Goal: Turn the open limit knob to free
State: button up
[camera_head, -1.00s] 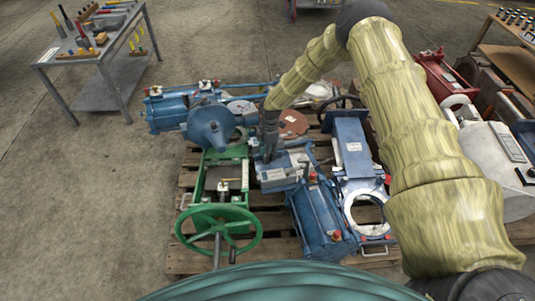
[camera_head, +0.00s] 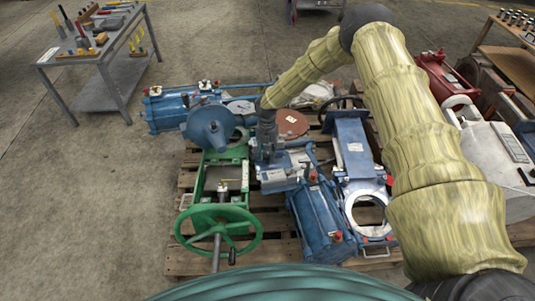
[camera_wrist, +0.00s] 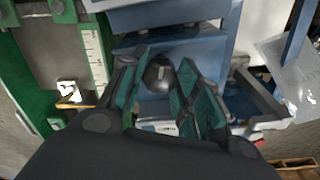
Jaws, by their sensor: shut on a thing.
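The open limit knob (camera_wrist: 160,73) is a small dark dome with a light mark on its top, in the middle of the wrist view. It sits on a blue-grey actuator housing (camera_wrist: 205,35). My gripper (camera_wrist: 167,68) has its teal-padded fingers on either side of the knob and is shut on it. In the head view my gripper (camera_head: 265,155) points down at the blue actuator (camera_head: 279,178) on the pallet. The knob is hidden there behind the gripper. The knob's setting and any label beside it cannot be read.
A green valve frame with a handwheel (camera_head: 218,233) stands just left of the actuator. A blue cylinder (camera_head: 320,215) and a blue gate valve (camera_head: 354,150) lie to its right. All rest on a wooden pallet (camera_head: 180,262). A tool table (camera_head: 100,50) stands at the back left.

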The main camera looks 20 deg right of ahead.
jog(key=shift+a+n, duration=0.1)
jog(key=shift+n, duration=1.1)
jog(key=o, duration=1)
jog(key=shift+r, duration=0.1)
jog(key=r, duration=0.4)
jog(key=w+r, duration=0.1)
jog(key=r, duration=0.2)
jog(key=w+r, duration=0.1)
jog(key=r, duration=0.3)
jog(key=shift+r, duration=0.3)
